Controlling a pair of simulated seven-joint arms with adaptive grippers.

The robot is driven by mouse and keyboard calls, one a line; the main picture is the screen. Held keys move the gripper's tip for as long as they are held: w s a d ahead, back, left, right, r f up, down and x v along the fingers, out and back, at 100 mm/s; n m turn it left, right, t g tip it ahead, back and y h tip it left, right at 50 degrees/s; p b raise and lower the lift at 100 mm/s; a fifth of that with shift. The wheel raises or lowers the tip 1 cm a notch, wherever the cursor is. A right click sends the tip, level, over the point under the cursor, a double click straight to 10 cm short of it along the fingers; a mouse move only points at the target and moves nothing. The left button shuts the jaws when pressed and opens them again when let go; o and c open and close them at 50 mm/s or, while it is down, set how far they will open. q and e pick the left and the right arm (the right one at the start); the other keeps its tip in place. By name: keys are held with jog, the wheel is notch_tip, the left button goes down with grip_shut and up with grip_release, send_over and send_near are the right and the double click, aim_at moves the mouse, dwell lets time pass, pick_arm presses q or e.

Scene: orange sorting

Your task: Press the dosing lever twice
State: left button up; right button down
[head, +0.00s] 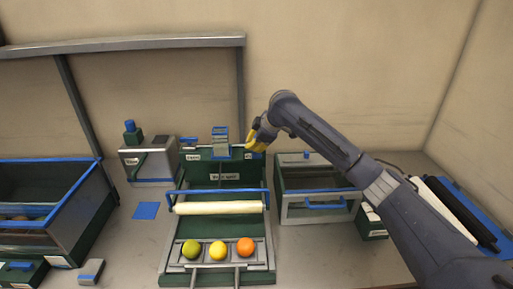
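A grey and green box (149,165) with a small white label, too small to read surely, stands at the back left. A blue-topped post (130,128) rises from its left side, and a short blue bar (188,140) shows by its right side. I cannot tell which of these is the dosing lever. My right gripper (257,143), with yellow fingers, is at the back right corner of the green sorting station, right of the box and apart from it. Its fingers are partly hidden by each other, so their opening is unclear. My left gripper is out of view.
The green station (172,250) has a pale roller (218,207) and a front tray with a green, a yellow and an orange fruit (245,246). A blue pad (146,210) lies before the box. A large bin (75,215) stands left, a drawer unit (318,213) right.

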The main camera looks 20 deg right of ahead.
dwell(0.8)
jog(key=shift+r, duration=1.75)
jog(key=shift+r, duration=0.15)
jog(key=shift+r, duration=2.35)
